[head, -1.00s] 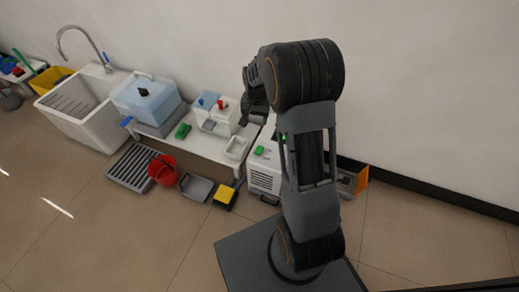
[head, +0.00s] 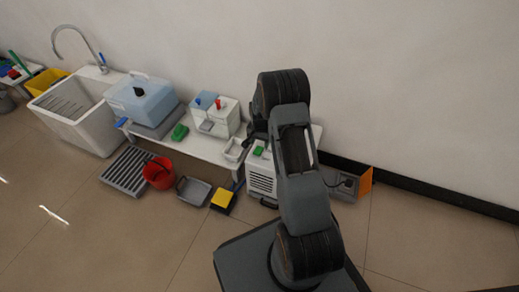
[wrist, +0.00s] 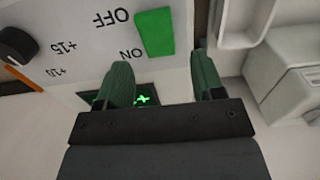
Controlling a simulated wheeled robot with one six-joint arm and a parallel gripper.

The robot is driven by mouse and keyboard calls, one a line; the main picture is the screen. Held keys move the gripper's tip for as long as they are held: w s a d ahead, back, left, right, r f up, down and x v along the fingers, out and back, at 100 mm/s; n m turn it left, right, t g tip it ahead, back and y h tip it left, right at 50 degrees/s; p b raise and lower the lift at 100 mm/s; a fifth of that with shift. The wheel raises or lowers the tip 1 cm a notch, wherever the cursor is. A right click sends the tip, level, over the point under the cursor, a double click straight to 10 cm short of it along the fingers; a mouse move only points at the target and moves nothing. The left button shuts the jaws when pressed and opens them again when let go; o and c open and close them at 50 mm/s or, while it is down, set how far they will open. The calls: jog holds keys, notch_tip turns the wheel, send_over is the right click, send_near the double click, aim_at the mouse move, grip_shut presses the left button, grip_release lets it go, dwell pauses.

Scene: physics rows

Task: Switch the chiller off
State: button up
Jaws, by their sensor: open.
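The chiller (head: 262,182) is a white box with a vented front, standing on the floor at the right end of the low bench in the head view. Its top panel (wrist: 85,25) fills the left of the wrist view, upside down. A green rocker switch (wrist: 155,33) sits beside the words OFF and ON; which end is pressed I cannot tell. A green-lit display (wrist: 145,99) shows partly behind the left finger. My gripper (wrist: 162,78) is open and empty, its fingertips near the switch's ON end; contact is unclear. In the head view my arm hides much of it.
A black dial (wrist: 17,45) is on the panel. A white tray (head: 234,149) and tank unit (head: 216,118) stand on the bench (head: 205,147). A grey box with an orange side (head: 346,184) is right of the chiller. A red bucket (head: 160,172) stands on the floor.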

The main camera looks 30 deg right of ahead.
aim_at(260, 148)
jog(key=shift+f+b, duration=0.45)
jog(key=shift+f, duration=1.15)
jog(key=c, duration=0.9)
jog(key=shift+s+a+t+h, duration=0.1)
jog(key=shift+s+t+h, duration=0.05)
jog(key=shift+t+h, duration=0.2)
jog(key=shift+c, duration=0.2)
jog(key=b, duration=0.1)
jog(key=t+h+b, duration=0.1)
jog(key=b, duration=0.1)
jog(key=shift+f, duration=0.25)
jog(key=shift+s+a+r+t+h+b, duration=0.15)
jog(key=shift+r+t+h+b, duration=0.25)
jog(key=shift+h+b, duration=0.45)
jog(key=o, duration=0.9)
